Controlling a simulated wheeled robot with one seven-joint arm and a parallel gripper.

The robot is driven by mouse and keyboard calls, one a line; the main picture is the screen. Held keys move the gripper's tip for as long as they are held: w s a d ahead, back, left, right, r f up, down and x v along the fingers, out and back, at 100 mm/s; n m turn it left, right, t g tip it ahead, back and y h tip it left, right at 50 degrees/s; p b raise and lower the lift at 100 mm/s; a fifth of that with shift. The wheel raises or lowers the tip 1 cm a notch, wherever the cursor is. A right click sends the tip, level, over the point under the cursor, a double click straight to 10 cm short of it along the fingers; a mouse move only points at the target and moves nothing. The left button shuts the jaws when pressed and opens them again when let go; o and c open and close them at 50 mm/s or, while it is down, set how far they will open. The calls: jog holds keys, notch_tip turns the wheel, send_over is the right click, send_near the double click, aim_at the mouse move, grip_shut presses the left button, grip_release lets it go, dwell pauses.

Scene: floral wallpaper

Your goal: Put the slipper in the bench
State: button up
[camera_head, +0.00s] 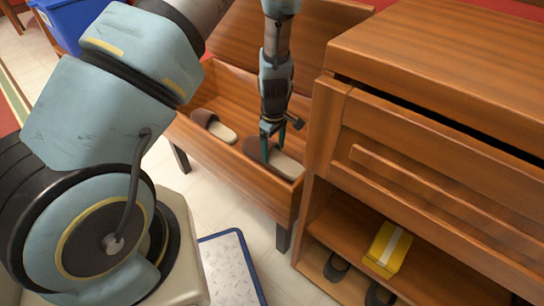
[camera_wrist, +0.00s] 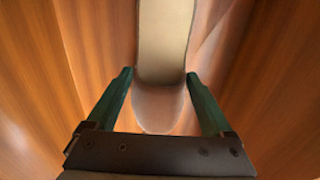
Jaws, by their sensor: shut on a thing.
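The bench (camera_head: 232,165) is a brown wooden box on dark legs, with its long compartment open. A slipper (camera_head: 285,165) with a brown upper and pale sole is within the compartment's right part. My gripper (camera_head: 268,154) reaches down into the compartment and is shut on this slipper. In the wrist view, the slipper (camera_wrist: 165,40) runs between my gripper's two green fingers (camera_wrist: 160,75), with wooden walls on both sides. Whether its sole rests on the compartment floor is hard to tell. A matching slipper (camera_head: 215,127) lies in the compartment's left part.
A wooden cabinet (camera_head: 430,140) stands close at the bench's right. A blue-edged tray or mat (camera_head: 230,265) lies on the floor. A blue bin (camera_head: 75,20) is at the back left.

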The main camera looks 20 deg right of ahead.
aim_at(273, 156)
jog(key=shift+f+b, duration=0.4)
jog(key=shift+f, duration=1.25)
jog(key=shift+f, duration=0.1)
jog(key=o, duration=1.4)
